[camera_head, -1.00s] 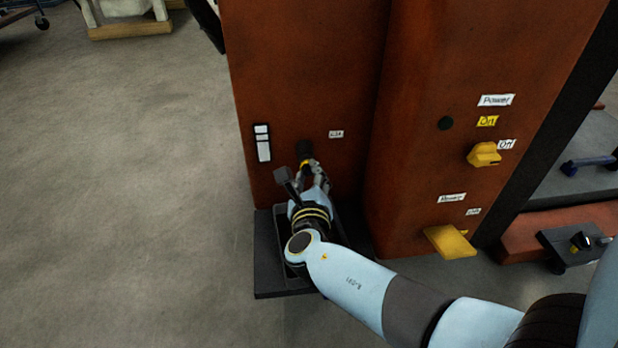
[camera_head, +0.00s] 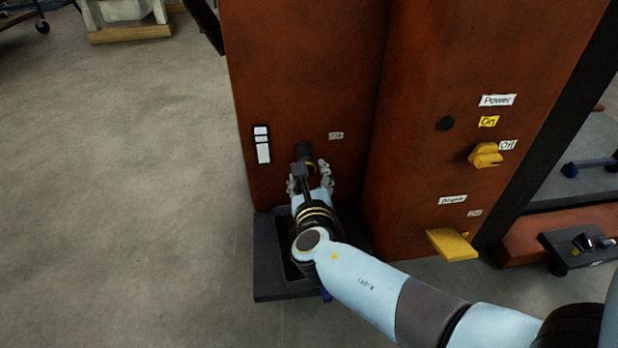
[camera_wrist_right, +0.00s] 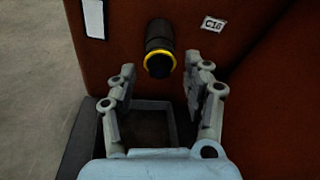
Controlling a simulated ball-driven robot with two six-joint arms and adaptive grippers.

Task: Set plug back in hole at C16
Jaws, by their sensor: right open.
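The plug is a black cylinder with a yellow ring (camera_wrist_right: 159,62). It sticks out of the red-brown panel (camera_wrist_right: 250,60) beside the C16 label (camera_wrist_right: 212,24). In the head view the plug (camera_head: 304,152) shows just beyond my right gripper (camera_head: 309,176), partly hidden by it. In the right wrist view my right gripper (camera_wrist_right: 159,80) is open and empty, with its fingers spread below and either side of the plug's ringed end, apart from it. The hole is hidden behind the plug; how deep the plug sits cannot be told. My left gripper is not in view.
A dark open tray (camera_head: 270,255) lies on the floor under my right wrist. A yellow switch (camera_head: 486,155) and a yellow lever (camera_head: 452,243) stick out of the panel section to the right.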

